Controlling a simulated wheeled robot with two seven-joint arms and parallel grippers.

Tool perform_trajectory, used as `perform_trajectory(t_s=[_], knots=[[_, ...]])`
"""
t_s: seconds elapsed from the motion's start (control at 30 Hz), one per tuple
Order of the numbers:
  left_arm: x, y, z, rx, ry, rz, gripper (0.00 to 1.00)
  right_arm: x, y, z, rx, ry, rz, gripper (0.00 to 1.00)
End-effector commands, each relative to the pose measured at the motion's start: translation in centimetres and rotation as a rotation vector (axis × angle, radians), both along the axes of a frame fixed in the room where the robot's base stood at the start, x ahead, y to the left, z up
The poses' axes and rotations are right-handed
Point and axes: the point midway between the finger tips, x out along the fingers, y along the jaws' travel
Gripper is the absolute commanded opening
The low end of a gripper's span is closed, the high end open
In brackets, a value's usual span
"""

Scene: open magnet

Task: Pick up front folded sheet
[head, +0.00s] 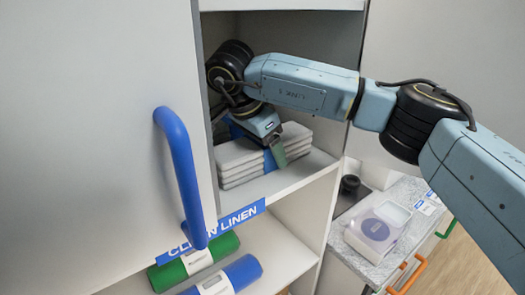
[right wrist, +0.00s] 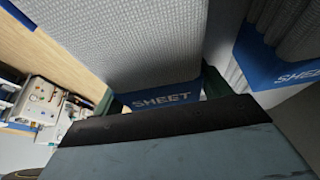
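Folded grey-white sheets (head: 238,157) lie stacked on the cupboard shelf in the head view, with blue bands on their front. My right gripper (head: 272,143) reaches in over the front of the stack, and a green finger shows beside a blue band. In the right wrist view, a textured pale folded sheet (right wrist: 130,40) with a blue band reading SHEET (right wrist: 165,100) lies between the two green fingers of my right gripper (right wrist: 160,95). The fingers look very close to its sides; whether they press on it is unclear. My left gripper is out of view.
A second sheet with a blue band (right wrist: 285,70) is at the right in the wrist view. The cupboard door with a blue handle (head: 182,175) stands at the left. Green (head: 195,262) and blue (head: 235,277) rolls lie on the lower shelf. A counter (head: 350,215) is at the right.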

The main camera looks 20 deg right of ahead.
Motion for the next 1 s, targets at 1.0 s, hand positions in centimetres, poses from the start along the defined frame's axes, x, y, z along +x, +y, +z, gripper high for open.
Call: perform_trajectory(t_s=[1.0], knots=[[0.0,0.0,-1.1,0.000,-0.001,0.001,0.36,-1.0,-0.5,3.7,0.000,-0.005,0.002,0.32]])
